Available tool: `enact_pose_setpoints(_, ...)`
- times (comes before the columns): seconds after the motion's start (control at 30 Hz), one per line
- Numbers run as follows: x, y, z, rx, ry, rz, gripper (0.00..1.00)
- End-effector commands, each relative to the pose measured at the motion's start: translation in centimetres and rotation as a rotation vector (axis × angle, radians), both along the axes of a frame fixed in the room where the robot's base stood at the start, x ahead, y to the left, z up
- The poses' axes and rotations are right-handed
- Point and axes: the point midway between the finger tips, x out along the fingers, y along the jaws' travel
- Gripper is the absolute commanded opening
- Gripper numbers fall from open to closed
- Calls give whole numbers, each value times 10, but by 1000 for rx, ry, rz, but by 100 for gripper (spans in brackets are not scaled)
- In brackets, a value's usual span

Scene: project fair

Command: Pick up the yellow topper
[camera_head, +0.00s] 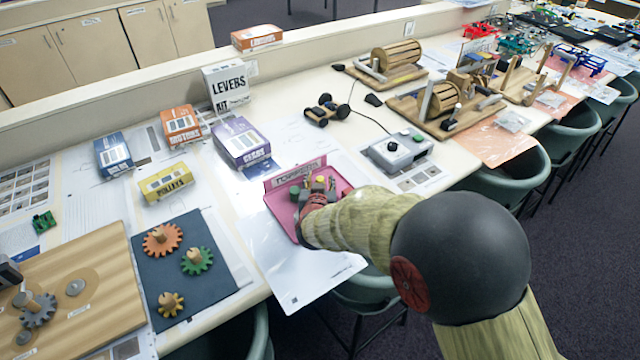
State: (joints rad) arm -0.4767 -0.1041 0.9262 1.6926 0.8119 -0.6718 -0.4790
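A pink tray (280,204) labelled "TOPPERS" lies on the table in the middle of the view. My gripper (316,193) is low over the tray, reaching in from the right, and covers much of it. A small yellow topper (320,179) shows just beyond the gripper, partly hidden. A green topper (295,191) is to its left, and another small greenish piece (332,183) shows to its right. My fingertips are small and mixed with the toppers, so I cannot tell whether they are open or touch anything.
A grey control box (398,152) stands to the right, with a small wheeled car (326,109) behind. A purple box (240,141) and a yellow box (166,184) are to the left. A dark mat (195,285) bears gears. White paper (310,275) lies clear in front.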

Motion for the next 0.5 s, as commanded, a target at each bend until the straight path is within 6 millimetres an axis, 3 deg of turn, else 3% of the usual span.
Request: enact_pose_setpoints(0.5, 0, 0, 0, 0, 0, 0, 8)
